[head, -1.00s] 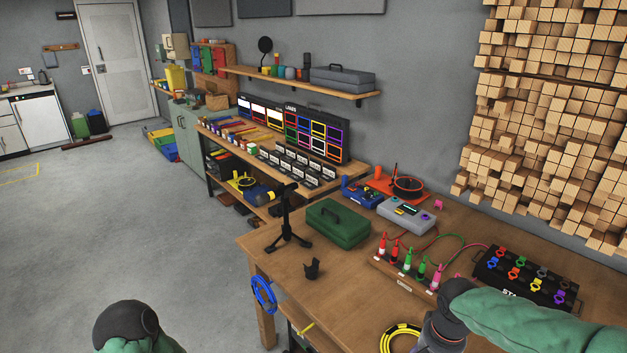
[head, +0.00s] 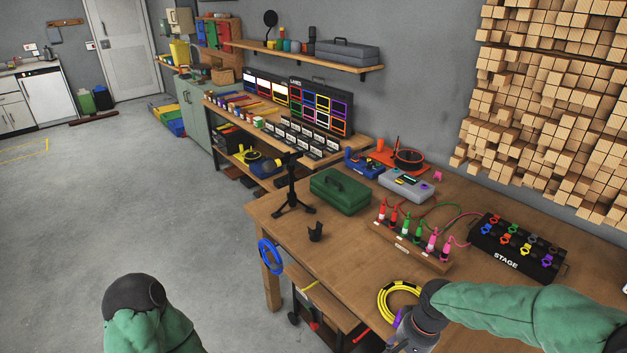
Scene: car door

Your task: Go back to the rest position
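My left arm ends in a dark rounded link at the lower left of the head view, over bare floor; its gripper does not show. My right arm, in a green sleeve, comes in from the right and bends down at a dark joint over the front of the wooden workbench (head: 350,238). The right gripper is below the picture's edge, so its fingers are hidden. Nothing held shows at either arm.
On the workbench are a green toolbox (head: 341,191), a black stand (head: 293,190), a small black holder (head: 315,232), a rack of coloured plugs (head: 413,240), a STAGE box (head: 517,246) and a yellow cable coil (head: 398,300). A blue coil (head: 270,256) hangs at its left edge. Open floor (head: 90,210) lies left.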

